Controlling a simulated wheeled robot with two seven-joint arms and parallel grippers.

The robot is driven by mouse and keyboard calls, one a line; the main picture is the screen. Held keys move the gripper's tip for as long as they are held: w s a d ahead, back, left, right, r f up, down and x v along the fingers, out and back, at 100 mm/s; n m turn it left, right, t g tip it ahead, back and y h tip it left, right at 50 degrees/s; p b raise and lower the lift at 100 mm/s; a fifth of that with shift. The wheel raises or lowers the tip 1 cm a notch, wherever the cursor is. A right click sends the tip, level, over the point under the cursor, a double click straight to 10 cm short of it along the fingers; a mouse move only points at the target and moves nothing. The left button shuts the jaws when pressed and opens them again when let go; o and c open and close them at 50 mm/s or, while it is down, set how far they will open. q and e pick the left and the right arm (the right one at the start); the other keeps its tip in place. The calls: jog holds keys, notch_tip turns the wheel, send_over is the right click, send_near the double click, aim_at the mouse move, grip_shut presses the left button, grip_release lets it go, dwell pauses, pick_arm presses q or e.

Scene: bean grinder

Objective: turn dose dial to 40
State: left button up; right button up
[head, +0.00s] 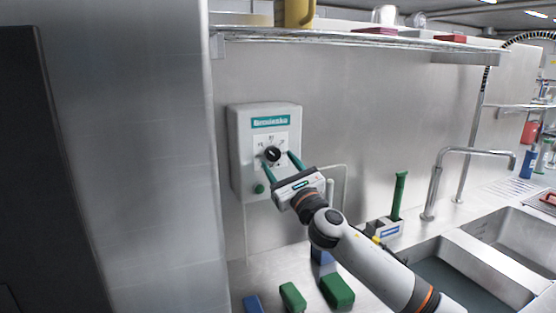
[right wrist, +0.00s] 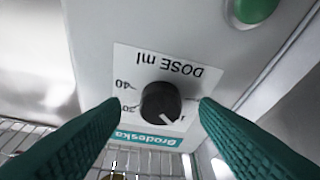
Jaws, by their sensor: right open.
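The dose dial (head: 271,154) is a round black knob on a white wall-mounted box (head: 240,150). In the right wrist view, where the lettering is upside down, the dial (right wrist: 160,102) has a white pointer line towards the lower right, away from the printed 40 (right wrist: 122,85) at its left. My right gripper (head: 278,158) is open at the dial. In the right wrist view its green fingers (right wrist: 159,103) stand on either side of the knob, with visible gaps. Whether the tips are level with the knob in depth is unclear. My left gripper is not in view.
A green button (head: 260,188) is below the dial on the box. A shelf (head: 370,39) runs above. Green blocks (head: 337,291) and a holder with a green-handled tool (head: 398,196) stand on the counter. A tap (head: 433,185) and sinks are at right.

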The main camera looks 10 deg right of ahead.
jog(key=shift+x, duration=0.8)
jog(key=c, duration=1)
jog(key=shift+o, duration=0.2)
